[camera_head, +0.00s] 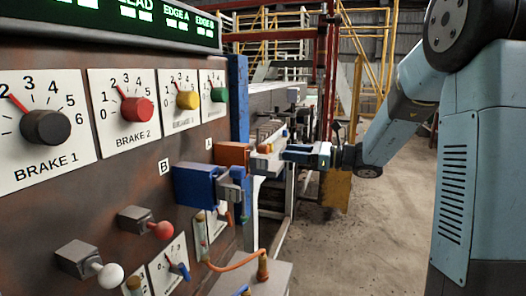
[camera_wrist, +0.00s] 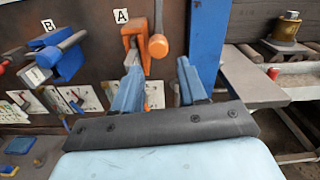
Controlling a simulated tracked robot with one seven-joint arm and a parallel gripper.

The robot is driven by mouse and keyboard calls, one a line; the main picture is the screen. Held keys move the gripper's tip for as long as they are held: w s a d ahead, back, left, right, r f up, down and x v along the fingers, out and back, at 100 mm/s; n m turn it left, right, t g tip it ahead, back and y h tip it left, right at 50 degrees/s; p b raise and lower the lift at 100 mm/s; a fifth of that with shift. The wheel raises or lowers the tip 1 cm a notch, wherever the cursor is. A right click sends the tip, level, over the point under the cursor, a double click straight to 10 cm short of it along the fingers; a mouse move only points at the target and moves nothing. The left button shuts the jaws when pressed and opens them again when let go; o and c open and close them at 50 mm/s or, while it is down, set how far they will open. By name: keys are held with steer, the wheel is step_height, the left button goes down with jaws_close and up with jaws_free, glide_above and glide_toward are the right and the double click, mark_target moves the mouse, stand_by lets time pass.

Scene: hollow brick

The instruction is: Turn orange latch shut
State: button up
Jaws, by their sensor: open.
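The orange latch (camera_head: 232,153) is mounted on the rusty brown panel beside label A. In the wrist view its orange bracket (camera_wrist: 131,30) stands near the top centre. A grey bar with a rounded orange end (camera_wrist: 158,46) is just right of the bracket. My gripper (camera_head: 279,152) is close to the latch, at its right in the head view. In the wrist view my gripper (camera_wrist: 159,72) is open, its two blue fingers apart, with the orange end ahead of the gap. I see nothing held between the fingers. Contact with the latch cannot be told.
A blue latch (camera_head: 194,186) by label B sits nearer on the panel. Brake dials (camera_head: 45,127) and knobbed levers (camera_head: 105,271) stick out from the panel. A blue post (camera_wrist: 208,40) stands close right of my gripper. The floor (camera_head: 400,220) to the right is partly clear.

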mark_target(265, 150)
steer(key=x, duration=0.9)
steer(key=shift+c, duration=0.2)
